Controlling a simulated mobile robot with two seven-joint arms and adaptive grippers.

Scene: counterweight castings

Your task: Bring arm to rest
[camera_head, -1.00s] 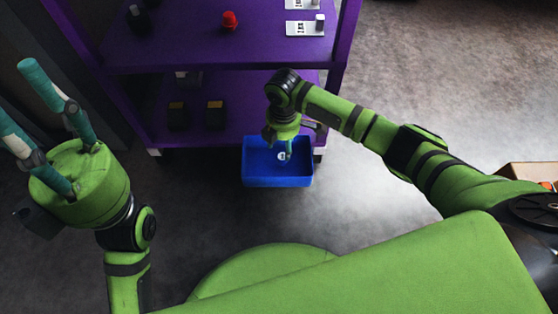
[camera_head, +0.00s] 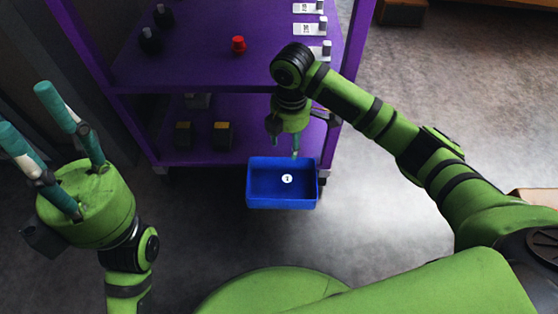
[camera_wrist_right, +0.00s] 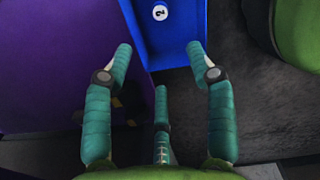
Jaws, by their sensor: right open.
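My right arm reaches in from the right in the head view. Its gripper (camera_head: 284,150) points down at the far edge of a blue bin (camera_head: 253,199), by the lower shelf. In the right wrist view the right gripper (camera_wrist_right: 165,55) has its fingers spread, with nothing between them. My left gripper (camera_head: 45,108) is at the left of the head view, its fingers pointing up and apart, empty. The bin sits on the floor before the rack. A white round label or disc with a mark (camera_head: 287,178) shows inside it.
A purple rack (camera_head: 205,75) stands ahead. Its upper shelf holds a red object (camera_head: 238,44), dark knobbed weights (camera_head: 150,40) and several labelled cards with grey cylinders (camera_head: 310,29). Two dark blocks (camera_head: 222,136) sit on the lower shelf. Grey floor is open at the right; a cardboard box (camera_head: 401,11) lies far back.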

